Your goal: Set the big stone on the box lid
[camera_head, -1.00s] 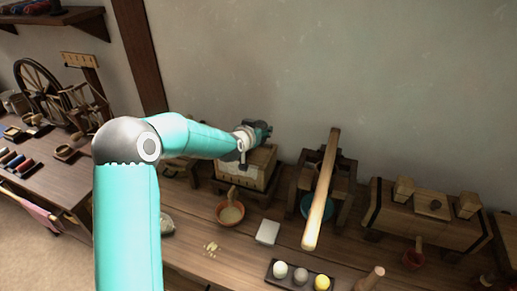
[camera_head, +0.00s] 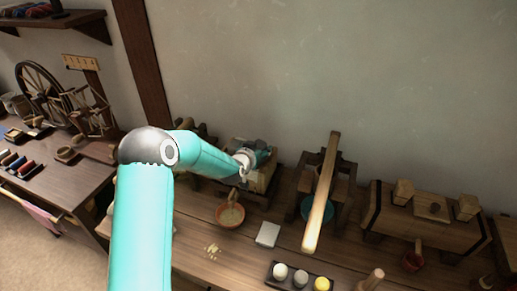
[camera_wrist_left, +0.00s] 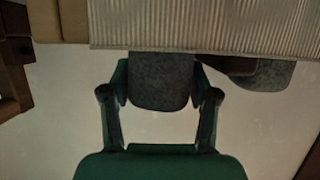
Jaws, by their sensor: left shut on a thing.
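My left gripper (camera_head: 262,156) is at the wooden box (camera_head: 262,182) near the wall in the head view, and it hides much of the box top. In the left wrist view its two fingers (camera_wrist_left: 160,92) are shut on a dark grey speckled stone (camera_wrist_left: 160,82). A second dark rounded piece (camera_wrist_left: 262,76) shows to the right of the held stone. A pale ribbed surface (camera_wrist_left: 200,24) lies just beyond the stone; I cannot tell whether the stone touches it. The lid cannot be made out clearly. My right gripper is not in view.
An orange bowl (camera_head: 230,215) and a pale square block (camera_head: 267,234) stand in front of the box. A long wooden beam (camera_head: 322,195) rises to the right. A dark tray (camera_head: 274,284) with several balls sits at the front edge.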

